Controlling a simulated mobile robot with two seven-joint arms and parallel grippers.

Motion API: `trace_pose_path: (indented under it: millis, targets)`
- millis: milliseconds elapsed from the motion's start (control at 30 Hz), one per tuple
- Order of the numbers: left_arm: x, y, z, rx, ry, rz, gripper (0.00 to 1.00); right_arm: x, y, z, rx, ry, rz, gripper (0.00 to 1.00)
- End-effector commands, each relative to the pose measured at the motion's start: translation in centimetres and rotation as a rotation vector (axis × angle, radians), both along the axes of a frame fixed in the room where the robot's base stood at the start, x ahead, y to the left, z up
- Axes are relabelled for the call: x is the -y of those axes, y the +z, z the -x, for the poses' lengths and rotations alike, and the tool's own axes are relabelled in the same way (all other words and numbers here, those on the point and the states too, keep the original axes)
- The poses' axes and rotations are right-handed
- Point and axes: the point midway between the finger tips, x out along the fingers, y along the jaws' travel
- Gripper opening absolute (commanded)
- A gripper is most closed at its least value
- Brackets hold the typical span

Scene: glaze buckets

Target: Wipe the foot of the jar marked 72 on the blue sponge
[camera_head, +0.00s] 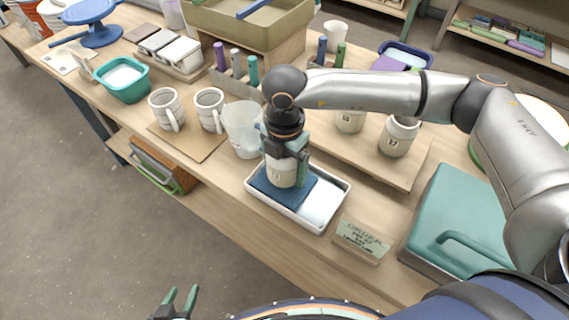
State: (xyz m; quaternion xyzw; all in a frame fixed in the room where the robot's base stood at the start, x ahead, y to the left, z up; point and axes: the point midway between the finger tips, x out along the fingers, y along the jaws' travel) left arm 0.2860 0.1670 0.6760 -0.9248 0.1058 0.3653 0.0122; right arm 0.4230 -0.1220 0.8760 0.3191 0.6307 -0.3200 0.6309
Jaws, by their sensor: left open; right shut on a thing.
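A cream jar (281,173) stands upright on the blue sponge (299,192) in a white tray (321,229). Its number is small and blurred, and looks like 72 or 73. My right gripper (284,152) reaches down from above and is shut on this jar. The jar's foot appears to meet the sponge; contact cannot be told for sure. My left gripper (181,302) is open and empty at the bottom edge, away from the table.
Two cream jars stand on a wooden board (405,173) behind my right arm. A translucent pitcher (243,130) stands close left of the tray. A small sign (361,239) and a teal lidded box (460,220) are to the right. Two mugs (166,108) stand left.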

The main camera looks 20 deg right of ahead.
Motion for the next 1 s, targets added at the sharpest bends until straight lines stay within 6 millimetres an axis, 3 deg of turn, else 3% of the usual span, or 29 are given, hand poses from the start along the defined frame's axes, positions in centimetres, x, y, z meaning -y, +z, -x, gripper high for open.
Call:
trace_pose_path:
  millis: [1000]
  targets:
    - [0.1,-0.7,-0.2,0.008,-0.002,0.002,0.5,0.0,-0.9,0.0,0.002,0.001,-0.001,0.1]
